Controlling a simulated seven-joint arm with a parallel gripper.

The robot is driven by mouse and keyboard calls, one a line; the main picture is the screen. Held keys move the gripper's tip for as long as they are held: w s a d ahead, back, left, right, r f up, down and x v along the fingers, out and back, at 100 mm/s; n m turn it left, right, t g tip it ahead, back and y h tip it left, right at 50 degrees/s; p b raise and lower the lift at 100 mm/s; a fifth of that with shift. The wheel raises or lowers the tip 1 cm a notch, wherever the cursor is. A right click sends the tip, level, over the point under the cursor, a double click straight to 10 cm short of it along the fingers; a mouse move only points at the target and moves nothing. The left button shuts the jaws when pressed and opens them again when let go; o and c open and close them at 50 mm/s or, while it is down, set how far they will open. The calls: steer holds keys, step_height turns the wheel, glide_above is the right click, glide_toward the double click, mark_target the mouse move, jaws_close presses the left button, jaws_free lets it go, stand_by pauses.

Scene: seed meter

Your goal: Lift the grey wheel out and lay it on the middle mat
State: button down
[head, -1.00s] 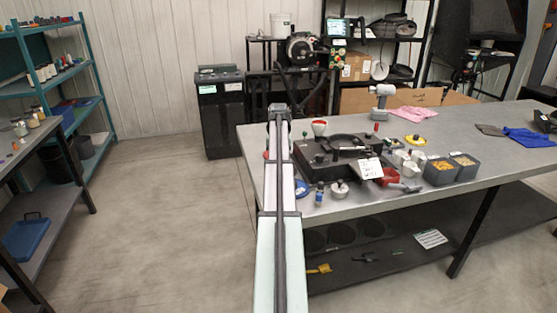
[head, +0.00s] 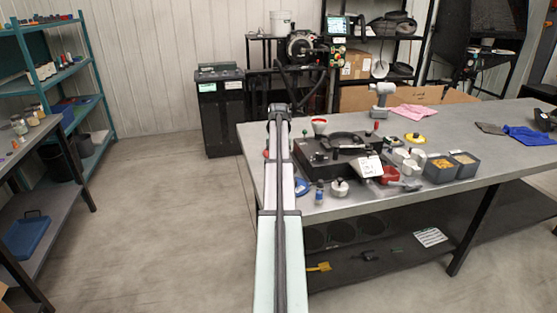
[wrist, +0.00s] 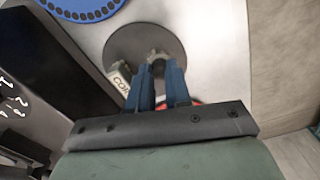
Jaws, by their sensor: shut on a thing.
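In the wrist view the blue fingers of my gripper (wrist: 155,73) are shut on the light grey knob of the grey wheel (wrist: 124,42). The wheel shows as a flat, dark grey disc beyond the fingertips. I cannot tell whether it touches the surface beneath, and no separate middle mat can be made out. A blue perforated disc (wrist: 85,6) lies at the top left, also seen in the head view (head: 304,187). A red thing (wrist: 167,103) is mostly hidden behind the fingers. In the head view my arm hides the gripper and the wheel.
The bench's left edge is close to my arm.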

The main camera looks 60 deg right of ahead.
steer(key=c, duration=1)
jaws_free()
steer(key=shift+f, duration=0.1)
steer(key=shift+o, duration=0.4)
steer(key=shift+o, duration=0.9)
steer(key=shift+r, duration=0.2)
steer(key=shift+r, duration=2.85)
